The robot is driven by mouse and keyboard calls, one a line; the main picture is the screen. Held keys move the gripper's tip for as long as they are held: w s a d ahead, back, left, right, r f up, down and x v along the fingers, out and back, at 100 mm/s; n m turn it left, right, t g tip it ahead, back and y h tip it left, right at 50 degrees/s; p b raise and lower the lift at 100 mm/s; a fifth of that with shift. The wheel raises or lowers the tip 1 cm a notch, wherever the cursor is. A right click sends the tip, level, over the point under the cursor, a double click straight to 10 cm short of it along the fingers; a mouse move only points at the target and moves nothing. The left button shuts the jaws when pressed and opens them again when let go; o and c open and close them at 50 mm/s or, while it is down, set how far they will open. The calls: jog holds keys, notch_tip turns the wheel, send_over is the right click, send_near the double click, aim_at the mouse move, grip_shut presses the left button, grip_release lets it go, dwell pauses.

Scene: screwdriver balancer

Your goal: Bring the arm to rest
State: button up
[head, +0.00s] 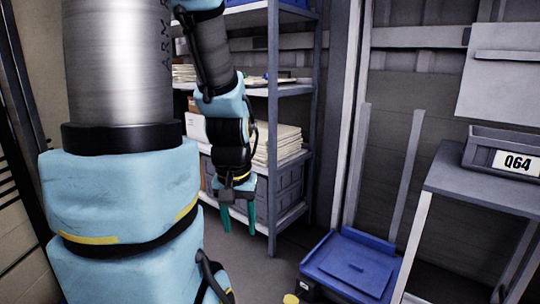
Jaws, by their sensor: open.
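My gripper (238,217) hangs at the end of my blue and grey arm, with its teal fingers pointing down. The fingers are apart, and nothing shows between them. In the head view it appears in front of the lower part of a metal shelf rack. My large upper arm fills the left of the view. No screwdriver or balancer is in view.
A grey shelf rack (273,120) holds paper stacks (280,143) and bins behind my gripper. A blue platform (350,262) sits low at the right. Some floor shows between rack and platform.

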notch_tip(320, 180, up, 13)
jog(key=p, duration=1.1)
jog(key=shift+r, duration=0.2)
